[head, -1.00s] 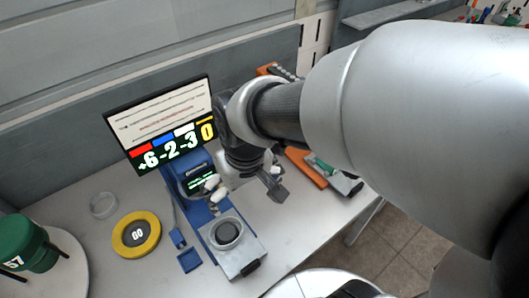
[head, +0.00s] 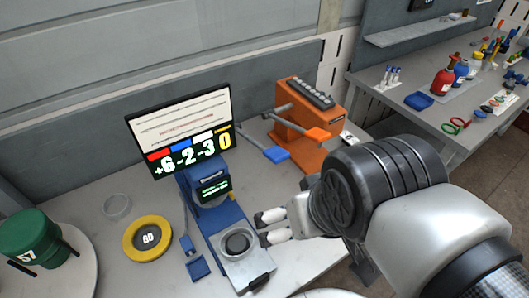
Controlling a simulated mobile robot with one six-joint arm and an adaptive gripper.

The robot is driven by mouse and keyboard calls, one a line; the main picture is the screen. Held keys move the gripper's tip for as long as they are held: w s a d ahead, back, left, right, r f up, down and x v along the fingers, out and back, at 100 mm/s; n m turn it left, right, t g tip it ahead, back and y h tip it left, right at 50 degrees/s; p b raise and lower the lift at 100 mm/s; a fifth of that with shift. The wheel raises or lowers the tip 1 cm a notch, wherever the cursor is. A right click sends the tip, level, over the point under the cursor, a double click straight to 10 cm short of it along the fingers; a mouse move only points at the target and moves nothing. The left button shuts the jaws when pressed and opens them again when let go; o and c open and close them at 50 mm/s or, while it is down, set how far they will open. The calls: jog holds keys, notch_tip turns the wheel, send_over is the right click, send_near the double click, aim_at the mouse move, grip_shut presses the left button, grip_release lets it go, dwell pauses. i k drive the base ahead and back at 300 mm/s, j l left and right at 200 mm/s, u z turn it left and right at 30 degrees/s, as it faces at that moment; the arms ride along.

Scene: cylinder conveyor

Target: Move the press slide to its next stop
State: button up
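The blue press (head: 206,190) stands on the bench with a small lit screen on its head. Its slide (head: 254,262) is a pale grey plate on the blue base, out in front of the press head. The slide carries a round dark cup (head: 237,243) and has a black handle (head: 258,282) at its front end. My gripper (head: 266,228) is just right of the cup in the picture, its two pale, dark-tipped fingers apart with nothing visible between them. I cannot tell its height above the slide or whether it touches it.
A monitor (head: 180,130) reading +6 -2 -3 0 stands behind the press. A yellow ring marked 60 (head: 148,239), a clear dish (head: 117,206) and small blue parts (head: 198,267) lie left. A green cylinder marked 57 (head: 32,240) stands further left. An orange device (head: 300,125) stands behind my gripper.

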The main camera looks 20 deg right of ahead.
aim_at(252, 271)
jog(key=k+j+z, duration=0.65)
jog(key=k+j, duration=0.2)
